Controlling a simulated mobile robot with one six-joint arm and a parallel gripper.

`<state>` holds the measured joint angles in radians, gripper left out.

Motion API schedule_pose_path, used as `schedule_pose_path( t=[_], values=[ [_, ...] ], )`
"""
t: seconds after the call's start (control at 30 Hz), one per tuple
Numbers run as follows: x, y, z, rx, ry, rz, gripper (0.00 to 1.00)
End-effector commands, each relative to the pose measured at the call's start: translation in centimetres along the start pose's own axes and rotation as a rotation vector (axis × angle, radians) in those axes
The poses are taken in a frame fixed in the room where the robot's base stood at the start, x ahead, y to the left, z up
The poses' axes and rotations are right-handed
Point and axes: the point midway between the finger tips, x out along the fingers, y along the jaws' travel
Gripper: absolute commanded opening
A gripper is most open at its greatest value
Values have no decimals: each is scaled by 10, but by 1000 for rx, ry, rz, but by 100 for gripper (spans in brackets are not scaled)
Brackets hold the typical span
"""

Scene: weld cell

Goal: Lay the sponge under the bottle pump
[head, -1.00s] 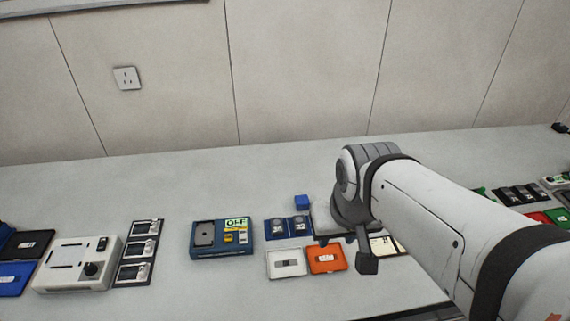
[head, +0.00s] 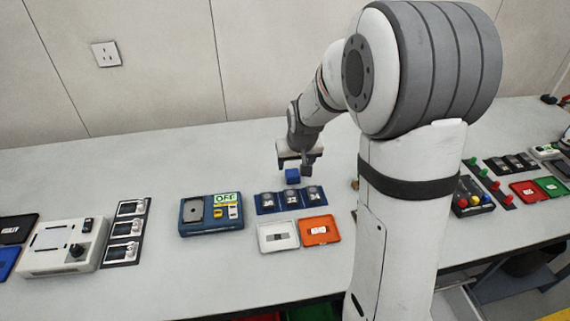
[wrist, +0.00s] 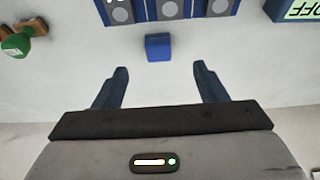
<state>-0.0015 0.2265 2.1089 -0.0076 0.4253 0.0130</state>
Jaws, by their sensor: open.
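I see no sponge and no bottle pump that I can make out in either view. My gripper (head: 294,163) is over the far part of the bench, just behind a small blue block (head: 292,176). In the wrist view my gripper (wrist: 160,70) is open with nothing between its fingers. The blue block (wrist: 158,47) lies just beyond the fingertips, centred between them and apart from both. It sits close to a blue tray (head: 268,211) that holds three dark pieces with round grey faces.
A blue box (head: 232,222) with an OFF display stands left of the tray. White (head: 268,246) and orange (head: 334,235) trays lie in front. A white device (head: 45,262) is far left. A green-knobbed stamp (wrist: 17,43) shows in the wrist view. My arm hides part of the bench.

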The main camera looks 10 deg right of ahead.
Motion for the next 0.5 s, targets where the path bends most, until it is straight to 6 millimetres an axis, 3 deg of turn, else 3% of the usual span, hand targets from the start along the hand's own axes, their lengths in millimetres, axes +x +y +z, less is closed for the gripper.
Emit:
schedule_pose_path(
  t=[0.1,0.5],
  values=[
    [24,-1,-8,-1,6,-1,65],
    [61,-1,-14,-2,10,-1,65]
  ],
)
